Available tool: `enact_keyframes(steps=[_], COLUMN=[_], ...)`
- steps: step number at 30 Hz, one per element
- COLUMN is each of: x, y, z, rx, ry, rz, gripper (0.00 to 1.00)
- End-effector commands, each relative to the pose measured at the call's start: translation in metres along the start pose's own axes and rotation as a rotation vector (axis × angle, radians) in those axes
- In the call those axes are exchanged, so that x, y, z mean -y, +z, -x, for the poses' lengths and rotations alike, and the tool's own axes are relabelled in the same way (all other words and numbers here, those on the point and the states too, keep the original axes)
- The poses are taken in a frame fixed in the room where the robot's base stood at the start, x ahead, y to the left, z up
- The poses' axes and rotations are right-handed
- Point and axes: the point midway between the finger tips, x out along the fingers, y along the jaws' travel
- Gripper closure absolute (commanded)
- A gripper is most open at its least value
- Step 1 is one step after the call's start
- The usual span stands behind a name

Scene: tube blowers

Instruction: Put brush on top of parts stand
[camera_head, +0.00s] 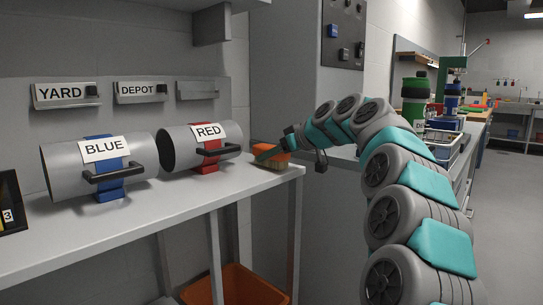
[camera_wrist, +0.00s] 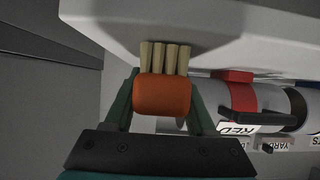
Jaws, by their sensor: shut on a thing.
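The brush has an orange body (camera_head: 273,162) and pale bristles, and is at the right end of the grey bench in the head view. In the wrist view the brush (camera_wrist: 163,95) sits between the green fingers of my gripper (camera_wrist: 162,100), which is shut on its orange body. Its bristles point to the bench top and appear to touch it or be very near it. I cannot surely pick out the parts stand. A sign ending in "TS" (camera_wrist: 314,140) is cut off at the wrist view's right edge.
Grey tubes marked BLUE (camera_head: 75,170) and RED (camera_head: 180,148) lie on the bench (camera_head: 150,215), left of the brush. YARD (camera_head: 66,95) and DEPOT (camera_head: 142,91) signs hang behind. A dark box (camera_head: 10,205) stands at far left. The bench front strip is clear. An orange bin (camera_head: 232,285) is below.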

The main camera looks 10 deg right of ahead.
Motion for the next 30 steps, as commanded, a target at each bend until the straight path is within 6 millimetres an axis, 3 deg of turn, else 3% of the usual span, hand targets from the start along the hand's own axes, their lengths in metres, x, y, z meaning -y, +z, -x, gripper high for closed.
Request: enact_keyframes(steps=[5, 6, 13, 25, 30], x=[0.0, 0.0, 0.0, 0.0, 0.0], y=[0.004, 0.003, 0.002, -0.002, -0.001], z=[-0.002, -0.002, -0.001, 0.001, 0.02], rx=[0.0, 0.0, 0.0, 0.0, -0.004], ry=[0.0, 0.0, 0.0, 0.0, 0.002], rz=[0.0, 0.0, 0.0, 0.0, 0.001], gripper=[1.0, 0.41, 0.15, 0.14, 0.14])
